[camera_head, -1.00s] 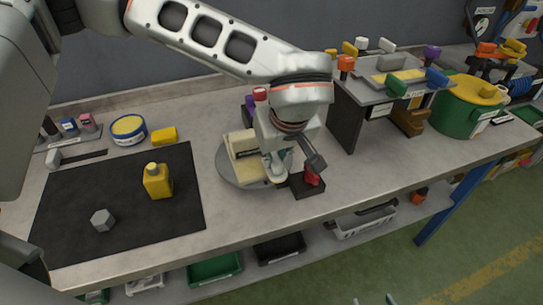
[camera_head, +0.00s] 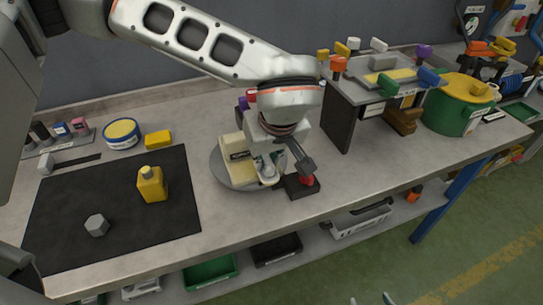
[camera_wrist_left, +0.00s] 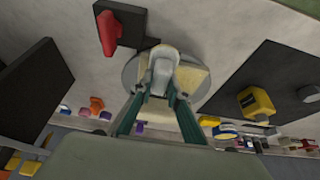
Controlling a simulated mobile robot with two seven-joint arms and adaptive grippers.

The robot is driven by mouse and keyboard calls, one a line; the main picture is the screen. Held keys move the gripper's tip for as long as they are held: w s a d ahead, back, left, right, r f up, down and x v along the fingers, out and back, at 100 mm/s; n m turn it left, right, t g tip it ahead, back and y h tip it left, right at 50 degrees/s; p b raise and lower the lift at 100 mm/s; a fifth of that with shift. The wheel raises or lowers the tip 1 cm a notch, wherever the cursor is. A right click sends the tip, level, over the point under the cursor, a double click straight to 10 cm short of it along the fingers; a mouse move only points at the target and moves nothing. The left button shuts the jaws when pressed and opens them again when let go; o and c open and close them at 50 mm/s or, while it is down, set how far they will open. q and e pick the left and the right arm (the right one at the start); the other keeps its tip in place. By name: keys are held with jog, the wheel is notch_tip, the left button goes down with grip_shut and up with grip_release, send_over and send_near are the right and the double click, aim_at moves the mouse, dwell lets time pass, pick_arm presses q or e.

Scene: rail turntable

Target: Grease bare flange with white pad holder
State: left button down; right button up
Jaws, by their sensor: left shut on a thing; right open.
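My left gripper (camera_head: 268,168) is shut on the white pad holder, which shows in the left wrist view (camera_wrist_left: 163,68) between the teal fingers. The holder is over a cream block (camera_head: 236,152) on a round grey turntable (camera_head: 222,178). In the left wrist view the cream block (camera_wrist_left: 196,78) shows on both sides of the holder. I cannot tell whether the pad touches it, and the holder hides which flange is bare. Only the fingertips of my right gripper (camera_head: 371,300) show, apart and empty, at the bottom edge, away from the bench.
A black base with a red part (camera_head: 306,181) stands close right of the turntable. A yellow bottle (camera_head: 151,184) and grey hex piece (camera_head: 96,225) stand on a black mat (camera_head: 60,245). A blue-rimmed tin (camera_head: 122,133) is behind. A raised rack (camera_head: 340,120) stands right.

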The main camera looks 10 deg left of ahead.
pick_arm(q)
jog(key=shift+s+a+f, duration=0.15)
jog(key=shift+s+a, duration=0.55)
jog(key=shift+a, duration=0.3)
jog(key=shift+a, duration=0.1)
jog(key=shift+s+a+r, duration=0.25)
jog(key=shift+s+a, duration=0.15)
jog(key=shift+a, duration=0.2)
jog(key=shift+a, duration=0.1)
jog(key=shift+s+a+f, duration=0.1)
jog(key=shift+s+a, duration=0.5)
jog(key=shift+a, duration=0.2)
jog(key=shift+d, duration=0.1)
